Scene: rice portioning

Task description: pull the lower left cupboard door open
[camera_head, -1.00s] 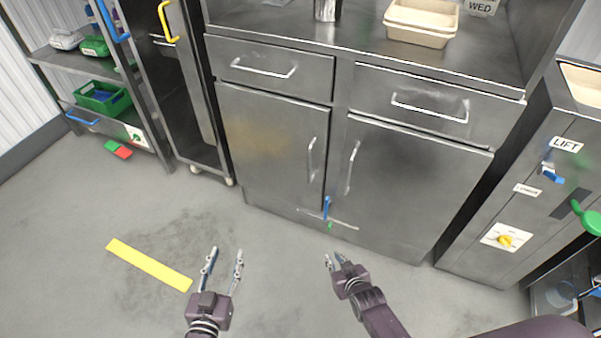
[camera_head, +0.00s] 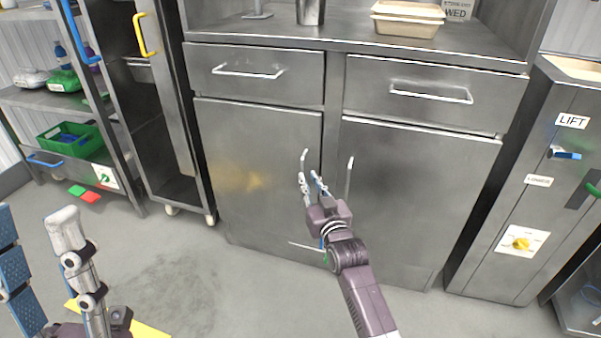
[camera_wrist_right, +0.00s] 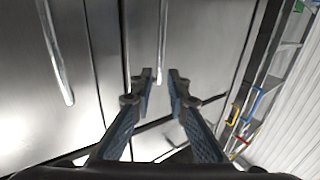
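The lower left cupboard door (camera_head: 255,150) is shut, a grey metal panel with a brownish smudge. Its upright bar handle (camera_head: 303,160) is near its right edge, the lower part hidden behind my right gripper (camera_head: 313,178). In the right wrist view the handle (camera_wrist_right: 163,40) runs down toward the gap between the fingertips (camera_wrist_right: 160,74). The right fingers are apart, one on either side of the handle's line; I cannot tell whether they touch it. My left gripper (camera_head: 36,222) is open and empty at the lower left, close to the camera, away from the cupboard.
The lower right door (camera_head: 410,200) is shut, with its own handle (camera_head: 349,177) just right of my right gripper. Two drawers (camera_head: 255,72) above are shut. A tall rack (camera_head: 165,110) stands left, a lift unit (camera_head: 510,190) right. Floor before the left door is clear.

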